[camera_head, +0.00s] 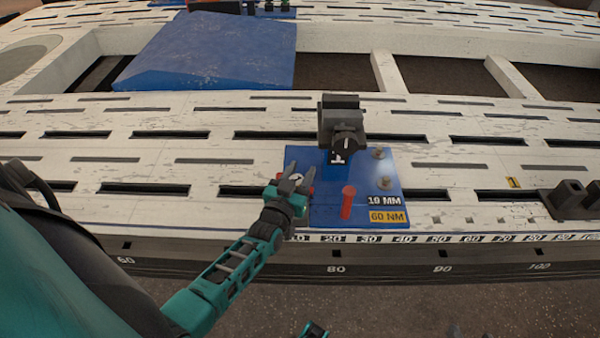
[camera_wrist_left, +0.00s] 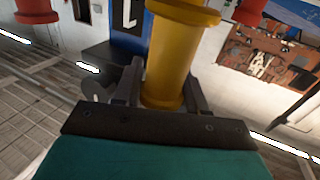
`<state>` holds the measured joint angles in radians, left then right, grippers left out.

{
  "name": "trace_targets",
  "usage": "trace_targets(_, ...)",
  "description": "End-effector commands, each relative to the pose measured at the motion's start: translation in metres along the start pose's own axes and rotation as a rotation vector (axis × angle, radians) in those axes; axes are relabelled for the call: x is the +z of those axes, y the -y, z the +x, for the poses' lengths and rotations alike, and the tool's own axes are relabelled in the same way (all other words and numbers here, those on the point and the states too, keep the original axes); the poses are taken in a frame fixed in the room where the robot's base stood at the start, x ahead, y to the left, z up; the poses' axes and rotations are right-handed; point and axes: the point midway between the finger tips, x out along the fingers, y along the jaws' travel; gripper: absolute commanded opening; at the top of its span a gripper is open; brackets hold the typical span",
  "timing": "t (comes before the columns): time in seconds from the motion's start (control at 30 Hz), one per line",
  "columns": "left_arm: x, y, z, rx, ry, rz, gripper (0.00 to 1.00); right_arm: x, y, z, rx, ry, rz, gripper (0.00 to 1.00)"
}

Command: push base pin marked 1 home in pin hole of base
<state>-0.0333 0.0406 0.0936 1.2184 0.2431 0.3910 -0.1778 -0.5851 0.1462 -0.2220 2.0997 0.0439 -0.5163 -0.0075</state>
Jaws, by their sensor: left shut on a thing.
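The base is a blue plate (camera_head: 330,215) on the slotted white bench, with a dark grey block (camera_head: 341,118) standing at its back. My left gripper (camera_head: 296,180) is at the plate's left edge. In the left wrist view its fingers (camera_wrist_left: 163,98) are shut around a yellow pin (camera_wrist_left: 172,55) with a wider collar. I cannot read a number on this pin, and its fit in any hole is hidden. A red pin (camera_head: 348,203) stands at the plate's front. Red parts also show at the upper left (camera_wrist_left: 36,10) and upper right (camera_wrist_left: 249,10) of the wrist view.
Grey bolt heads (camera_head: 384,183) and the labels "19 MM" and "60 NM" (camera_head: 386,216) are at the plate's right. A numbered scale (camera_head: 370,239) runs along the front edge. A blue wedge (camera_head: 215,50) lies at the back left. Dark blocks (camera_head: 572,198) stand at the right.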

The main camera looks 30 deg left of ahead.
Motion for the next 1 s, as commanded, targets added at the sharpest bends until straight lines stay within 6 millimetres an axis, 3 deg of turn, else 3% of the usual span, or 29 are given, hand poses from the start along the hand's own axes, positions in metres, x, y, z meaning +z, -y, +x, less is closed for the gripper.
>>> trace_targets(1.0, 0.026, 0.000, 0.001, 0.000, -0.002, 0.001, 0.00, 0.019, -0.001, 0.013, 0.000, 0.000, 0.000, 0.51)
